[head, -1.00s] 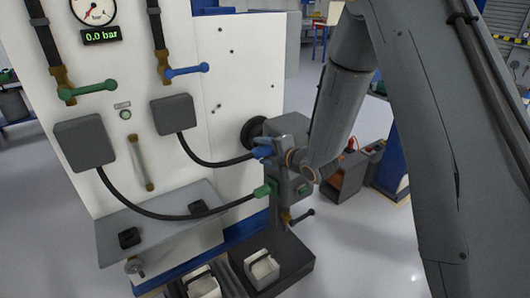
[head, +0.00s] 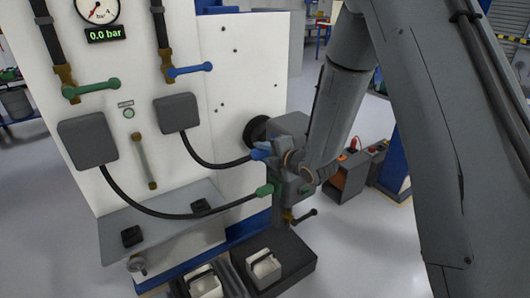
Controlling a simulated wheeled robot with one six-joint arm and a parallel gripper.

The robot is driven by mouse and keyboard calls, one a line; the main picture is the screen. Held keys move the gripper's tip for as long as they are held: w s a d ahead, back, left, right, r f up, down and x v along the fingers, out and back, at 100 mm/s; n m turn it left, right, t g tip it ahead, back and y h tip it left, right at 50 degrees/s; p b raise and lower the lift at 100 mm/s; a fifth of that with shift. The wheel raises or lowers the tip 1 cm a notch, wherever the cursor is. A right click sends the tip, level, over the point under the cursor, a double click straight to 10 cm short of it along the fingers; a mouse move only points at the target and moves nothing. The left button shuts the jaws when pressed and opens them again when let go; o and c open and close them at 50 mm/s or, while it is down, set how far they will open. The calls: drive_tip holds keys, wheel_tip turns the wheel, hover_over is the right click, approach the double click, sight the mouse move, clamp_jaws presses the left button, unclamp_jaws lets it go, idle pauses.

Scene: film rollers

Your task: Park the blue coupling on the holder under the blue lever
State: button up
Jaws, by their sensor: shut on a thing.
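The blue coupling (head: 262,151) is at the end of a black hose, beside the upper part of a grey block (head: 288,126). My gripper (head: 275,152) is shut on it; the arm partly hides the block, and I cannot tell whether the coupling is still seated in it. The blue lever (head: 189,70) sits on a brass valve at the upper middle of the white panel and points right. Below it is a dark grey box (head: 177,113), from which the coupling's hose comes. I cannot make out for certain which part is the holder.
The green coupling (head: 265,191) sits at the block's lower left on its own hose (head: 170,215). A green lever (head: 91,88) is at left. A grey shelf (head: 165,227) with black pieces projects below. The gauge display (head: 104,35) reads 0.0 bar.

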sight(255, 156)
drive_tip(key=shift+s+a, duration=0.5)
drive_tip(key=shift+a, duration=0.25)
drive_tip(key=shift+s+a, duration=0.2)
drive_tip(key=shift+a, duration=0.1)
drive_tip(key=shift+s+a, duration=0.25)
drive_tip(key=shift+a, duration=0.15)
drive_tip(key=shift+w+a+f, duration=0.1)
drive_tip(key=shift+a, duration=0.25)
drive_tip(key=s+a+f+m+g+y, duration=0.1)
drive_tip(key=a+f+m+y, duration=0.3)
drive_tip(key=a+m, duration=0.45)
drive_tip(key=s+a+f+m+y, duration=0.1)
drive_tip(key=a+f+m+y, duration=0.35)
drive_tip(key=a, duration=0.65)
drive_tip(key=shift+m+h, duration=0.65)
drive_tip(key=shift+m, duration=0.05)
drive_tip(key=shift+s+d+f, duration=0.1)
drive_tip(key=shift+d+f, duration=0.05)
drive_tip(key=shift+f, duration=3.55)
